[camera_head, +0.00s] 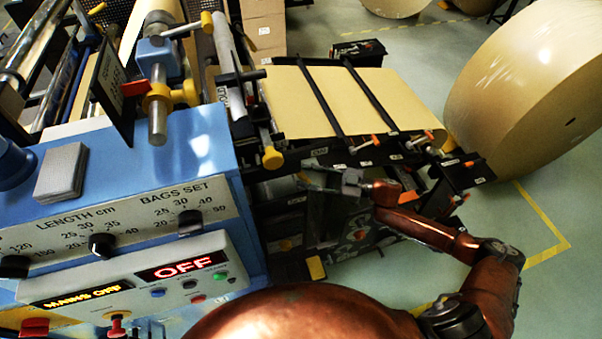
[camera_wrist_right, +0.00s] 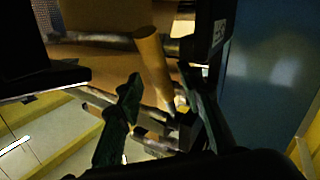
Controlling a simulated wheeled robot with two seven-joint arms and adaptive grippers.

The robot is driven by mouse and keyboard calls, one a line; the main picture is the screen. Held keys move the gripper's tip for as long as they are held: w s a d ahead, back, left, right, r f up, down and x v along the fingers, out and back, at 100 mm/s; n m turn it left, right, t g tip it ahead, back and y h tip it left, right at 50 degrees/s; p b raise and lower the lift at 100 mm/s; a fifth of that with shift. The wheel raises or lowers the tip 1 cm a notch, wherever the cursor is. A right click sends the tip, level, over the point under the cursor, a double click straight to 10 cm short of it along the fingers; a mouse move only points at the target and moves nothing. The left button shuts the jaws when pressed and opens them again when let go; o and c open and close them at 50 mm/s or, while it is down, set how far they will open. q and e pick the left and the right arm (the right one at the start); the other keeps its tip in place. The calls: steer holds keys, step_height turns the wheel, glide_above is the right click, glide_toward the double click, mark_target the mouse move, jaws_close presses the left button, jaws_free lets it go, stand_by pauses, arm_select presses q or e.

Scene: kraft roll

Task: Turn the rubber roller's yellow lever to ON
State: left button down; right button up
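My right gripper (camera_head: 318,180) reaches in from the right beside the machine's side, below the paper web. In the right wrist view its two dark fingers (camera_wrist_right: 162,95) are apart. A yellow cylindrical lever (camera_wrist_right: 154,65) stands tilted between and beyond the fingers; I cannot tell whether they touch it. In the head view the gripper's end is dark and small, and this lever is not clearly made out there. A yellow knob (camera_head: 272,158) on a dark rod sits just up and left of the gripper. I cannot read an ON mark. My left gripper is not in view.
The blue machine's control panel (camera_head: 130,280) shows a red OFF display. Black bars cross the kraft web (camera_head: 385,95), with small orange-tipped handles near its edge. A large kraft roll (camera_head: 530,80) stands at the right. Metal rods (camera_wrist_right: 105,38) and a dark block (camera_wrist_right: 210,25) crowd the fingers.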

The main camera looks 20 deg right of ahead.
steer(key=shift+x, duration=1)
jaws_close()
